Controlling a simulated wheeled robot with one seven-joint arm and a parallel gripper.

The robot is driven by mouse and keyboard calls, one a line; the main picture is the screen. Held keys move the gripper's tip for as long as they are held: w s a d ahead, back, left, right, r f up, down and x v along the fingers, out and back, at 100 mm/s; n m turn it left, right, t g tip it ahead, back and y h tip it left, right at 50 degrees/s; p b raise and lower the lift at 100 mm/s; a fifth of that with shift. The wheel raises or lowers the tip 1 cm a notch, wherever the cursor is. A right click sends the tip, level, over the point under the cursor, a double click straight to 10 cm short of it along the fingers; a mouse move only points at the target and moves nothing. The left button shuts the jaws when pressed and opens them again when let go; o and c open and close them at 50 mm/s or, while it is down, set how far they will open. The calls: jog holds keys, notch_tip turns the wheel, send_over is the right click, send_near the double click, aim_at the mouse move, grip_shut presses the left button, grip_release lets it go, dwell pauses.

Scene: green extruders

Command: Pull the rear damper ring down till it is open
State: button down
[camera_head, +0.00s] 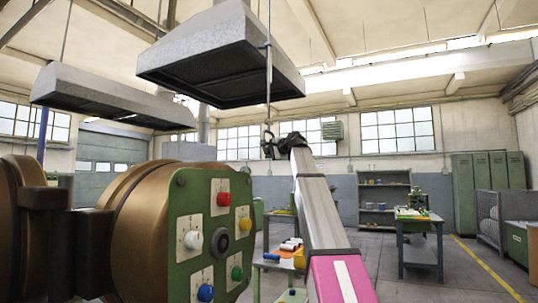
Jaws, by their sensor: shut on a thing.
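A thin grey pull rod (268,85) hangs down past the right side of the large grey hood (215,45). At its lower end is a small dark damper ring (268,132). My gripper (269,146) is at this ring, at the far end of my raised arm, and is shut on it. The fingers and ring are small and dark, so the exact grip is hard to make out. How far the damper is open cannot be told from here.
A second hood (105,100) hangs at left. A green control panel (213,235) with coloured knobs sits on a bronze machine (145,225) at lower left. A workbench (420,245) and green lockers (488,190) stand at right. The floor between is clear.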

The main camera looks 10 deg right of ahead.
notch_tip(320, 180, down, 12)
jog(key=shift+f, duration=0.25)
jog(key=c, duration=1)
grip_release()
jog(key=shift+o, duration=0.2)
jog(key=v, duration=1.1)
jog(key=shift+w, duration=0.1)
